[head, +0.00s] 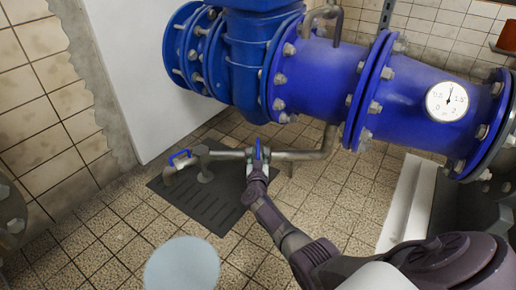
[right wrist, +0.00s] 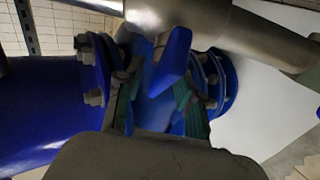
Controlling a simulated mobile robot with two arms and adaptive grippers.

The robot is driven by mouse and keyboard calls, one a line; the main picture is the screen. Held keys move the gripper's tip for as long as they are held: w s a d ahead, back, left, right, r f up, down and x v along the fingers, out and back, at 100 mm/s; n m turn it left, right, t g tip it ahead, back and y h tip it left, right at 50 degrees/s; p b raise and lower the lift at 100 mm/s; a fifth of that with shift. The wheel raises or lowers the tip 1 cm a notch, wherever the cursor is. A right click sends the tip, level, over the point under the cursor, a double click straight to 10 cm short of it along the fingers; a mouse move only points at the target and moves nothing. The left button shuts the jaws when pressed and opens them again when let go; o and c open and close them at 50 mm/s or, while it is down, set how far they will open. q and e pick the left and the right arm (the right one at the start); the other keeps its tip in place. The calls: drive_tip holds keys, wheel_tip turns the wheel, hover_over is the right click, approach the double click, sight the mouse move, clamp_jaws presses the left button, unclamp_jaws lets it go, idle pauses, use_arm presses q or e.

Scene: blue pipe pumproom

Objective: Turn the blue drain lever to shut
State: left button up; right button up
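A thin grey drain pipe (head: 300,155) runs low below the big blue pipe. A blue lever (head: 258,149) stands up on it, near the middle. A second blue handle (head: 180,156) sits at the pipe's left end, by the outlet. My right gripper (head: 257,166) is at the middle lever, reaching it from the front. In the right wrist view the lever (right wrist: 176,52) shows between and beyond the two fingers (right wrist: 160,100). The fingers are apart, with a gap between them; I cannot tell whether either touches the lever. My left gripper is not in view.
The big blue flanged pipe (head: 318,72) with a round gauge (head: 446,101) hangs above and right of the lever. A dark floor grate (head: 208,205) lies under the outlet. A white panel (head: 150,75) stands behind. Tiled floor in front is mostly clear.

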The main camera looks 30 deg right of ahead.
sight(258, 152)
wheel_tip(258, 152, up, 8)
drive_tip(key=shift+r, duration=0.85)
